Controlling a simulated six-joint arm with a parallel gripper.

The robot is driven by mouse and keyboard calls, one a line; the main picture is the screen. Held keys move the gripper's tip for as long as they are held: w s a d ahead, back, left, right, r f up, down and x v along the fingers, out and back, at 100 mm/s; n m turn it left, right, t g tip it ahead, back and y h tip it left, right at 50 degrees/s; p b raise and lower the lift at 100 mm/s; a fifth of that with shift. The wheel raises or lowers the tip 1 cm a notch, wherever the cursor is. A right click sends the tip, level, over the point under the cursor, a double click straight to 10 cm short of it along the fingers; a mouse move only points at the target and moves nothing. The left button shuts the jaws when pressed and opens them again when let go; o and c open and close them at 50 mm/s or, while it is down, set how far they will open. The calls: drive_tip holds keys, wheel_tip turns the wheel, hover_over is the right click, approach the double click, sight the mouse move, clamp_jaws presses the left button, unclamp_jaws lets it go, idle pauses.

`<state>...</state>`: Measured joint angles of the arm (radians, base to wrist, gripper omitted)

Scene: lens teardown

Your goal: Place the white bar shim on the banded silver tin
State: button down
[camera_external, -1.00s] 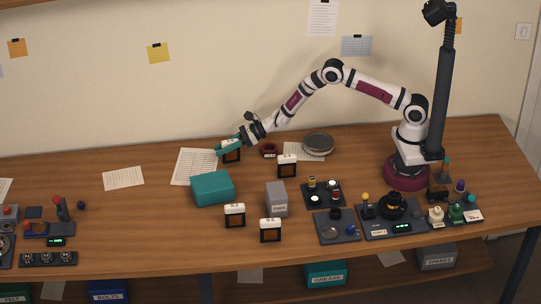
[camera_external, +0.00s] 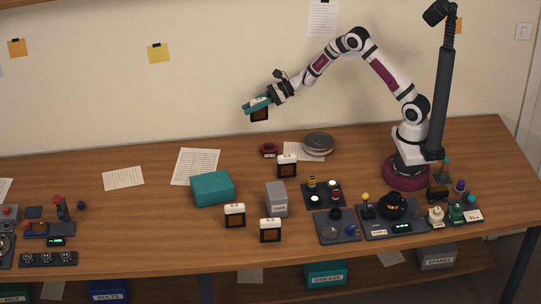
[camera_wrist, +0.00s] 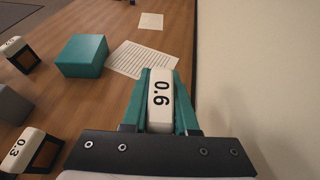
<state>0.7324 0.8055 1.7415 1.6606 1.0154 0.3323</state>
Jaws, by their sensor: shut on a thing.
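My gripper (camera_external: 256,104) is shut on a white bar shim with a dark frame below it (camera_external: 260,115). It is held in the air above the back of the bench, near the wall. In the wrist view the shim (camera_wrist: 160,98) sits between the teal fingers and reads 0.6. The banded silver tin (camera_external: 318,143) is a round, low, grey tin at the back of the bench, right of my gripper and lower. It rests partly over a paper sheet. The tin is not visible in the wrist view.
Similar white-topped shims stand on the bench (camera_external: 287,166), (camera_external: 235,214), (camera_external: 270,230). A teal box (camera_external: 212,188) and a grey box (camera_external: 276,199) stand in front. Trays of small parts (camera_external: 338,227) lie at front right.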

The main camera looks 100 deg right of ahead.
drive_tip(key=s+r+n+y, duration=0.1)
drive_tip(key=s+y, duration=0.1)
drive_tip(key=s, duration=1)
drive_tip(key=n+y, duration=0.1)
drive_tip(key=n, duration=0.1)
hover_over(312, 143)
drive_tip(key=shift+g, duration=0.4)
wheel_tip(312, 143, down, 8)
drive_tip(key=shift+f, duration=0.2)
drive_tip(key=c, duration=0.7)
unclamp_jaws()
drive_tip(key=shift+f, duration=0.1)
drive_tip(key=v, duration=0.7)
drive_tip(key=shift+s+d+r, duration=0.15)
drive_tip(key=shift+s+r, duration=0.05)
drive_tip(key=shift+s, duration=0.05)
